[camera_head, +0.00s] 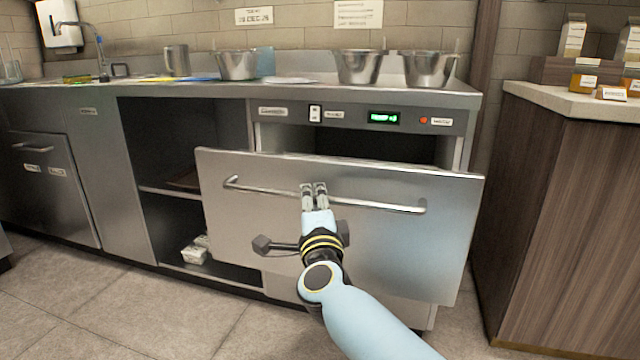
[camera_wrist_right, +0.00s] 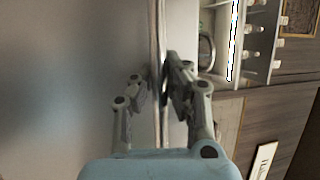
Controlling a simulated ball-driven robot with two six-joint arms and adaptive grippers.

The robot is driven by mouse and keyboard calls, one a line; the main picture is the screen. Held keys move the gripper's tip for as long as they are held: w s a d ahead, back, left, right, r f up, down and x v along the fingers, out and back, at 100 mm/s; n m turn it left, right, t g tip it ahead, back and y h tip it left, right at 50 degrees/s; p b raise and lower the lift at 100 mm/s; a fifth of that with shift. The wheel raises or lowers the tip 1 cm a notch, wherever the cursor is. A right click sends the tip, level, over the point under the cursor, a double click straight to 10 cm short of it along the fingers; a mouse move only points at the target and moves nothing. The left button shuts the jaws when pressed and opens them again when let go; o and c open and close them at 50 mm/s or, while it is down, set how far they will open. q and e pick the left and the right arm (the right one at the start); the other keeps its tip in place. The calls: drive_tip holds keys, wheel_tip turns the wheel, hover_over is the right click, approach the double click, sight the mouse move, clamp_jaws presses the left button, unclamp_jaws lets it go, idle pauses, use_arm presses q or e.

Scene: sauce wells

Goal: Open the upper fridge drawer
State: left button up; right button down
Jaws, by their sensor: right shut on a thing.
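The upper fridge drawer (camera_head: 410,260) has a wide steel front that stands forward of the cabinet face, with a dark gap (camera_head: 390,147) above it. A long horizontal bar handle (camera_head: 270,189) runs across the front. My right gripper (camera_head: 314,188) is shut on the handle near its middle. In the right wrist view the handle (camera_wrist_right: 157,40) runs between the fingers of my right gripper (camera_wrist_right: 160,85), beside the grey drawer front (camera_wrist_right: 70,70). The drawer's inside is mostly hidden by its front. My left gripper is not in view.
The steel counter (camera_head: 290,88) above holds several metal bowls and a metal mug (camera_head: 176,60). An open shelf bay (camera_head: 165,210) lies left of the drawer. A wooden cabinet (camera_head: 560,220) stands close on the right. The tiled floor (camera_head: 130,310) at front left is clear.

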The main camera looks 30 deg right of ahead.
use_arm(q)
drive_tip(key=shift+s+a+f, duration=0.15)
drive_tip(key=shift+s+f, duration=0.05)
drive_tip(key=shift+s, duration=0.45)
use_arm(e)
drive_tip(key=shift+s+a+f, duration=0.25)
drive_tip(key=shift+s+a, duration=0.65)
drive_tip(key=shift+a, duration=0.1)
drive_tip(key=c, duration=1.3)
unclamp_jaws()
drive_tip(key=shift+d, duration=0.1)
drive_tip(key=shift+r, duration=0.1)
drive_tip(key=shift+w, duration=0.1)
